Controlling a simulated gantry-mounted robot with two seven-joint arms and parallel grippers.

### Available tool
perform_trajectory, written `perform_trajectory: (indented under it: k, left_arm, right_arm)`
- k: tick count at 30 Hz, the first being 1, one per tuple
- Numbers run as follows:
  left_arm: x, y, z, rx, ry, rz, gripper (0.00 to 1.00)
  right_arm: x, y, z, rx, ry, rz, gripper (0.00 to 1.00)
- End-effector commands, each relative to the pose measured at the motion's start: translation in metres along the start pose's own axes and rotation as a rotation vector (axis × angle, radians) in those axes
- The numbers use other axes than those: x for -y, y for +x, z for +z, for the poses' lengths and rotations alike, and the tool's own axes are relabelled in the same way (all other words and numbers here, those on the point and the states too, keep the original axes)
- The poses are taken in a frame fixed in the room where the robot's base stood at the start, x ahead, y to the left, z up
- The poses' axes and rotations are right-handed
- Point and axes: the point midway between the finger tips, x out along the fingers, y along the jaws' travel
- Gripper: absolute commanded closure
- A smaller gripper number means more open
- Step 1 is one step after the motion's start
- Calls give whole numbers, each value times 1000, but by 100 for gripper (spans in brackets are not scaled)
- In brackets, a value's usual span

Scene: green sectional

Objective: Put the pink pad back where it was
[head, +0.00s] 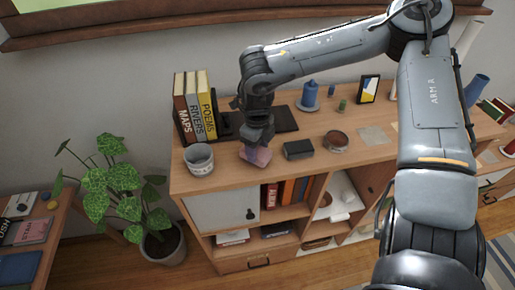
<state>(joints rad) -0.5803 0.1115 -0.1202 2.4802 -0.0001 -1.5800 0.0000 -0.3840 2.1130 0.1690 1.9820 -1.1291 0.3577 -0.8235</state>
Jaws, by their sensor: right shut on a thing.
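The pink pad (257,156) is a small mauve-pink block at the front edge of the wooden cabinet top, tilted. My right gripper (258,144) points down and is shut on it from above. The fingers hide the pad's upper part. I cannot tell whether the pad touches the cabinet top or hangs just above it. My left gripper is out of view.
On the cabinet top (370,155) a grey pot (199,159) stands left of the pad, and a dark box (298,150) and a round brown dish (335,141) stand to the right. A flat beige square (374,136) lies further right.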

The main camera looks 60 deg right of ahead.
Motion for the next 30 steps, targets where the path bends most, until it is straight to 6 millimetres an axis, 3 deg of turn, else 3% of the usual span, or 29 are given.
perform_trajectory:
  k: [4,15,16,20,30]
  left_arm:
    - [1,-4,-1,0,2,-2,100]
    - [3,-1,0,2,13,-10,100]
    - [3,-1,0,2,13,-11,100]
    - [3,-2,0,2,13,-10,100]
    - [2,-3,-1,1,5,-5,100]
  right_arm:
    - [0,11,0,0,0,0,71]
    - [0,15,0,1,0,0,71]
    - [0,14,0,1,0,0,40]
    - [0,14,0,1,0,0,20]
    - [0,12,0,1,0,0,17]
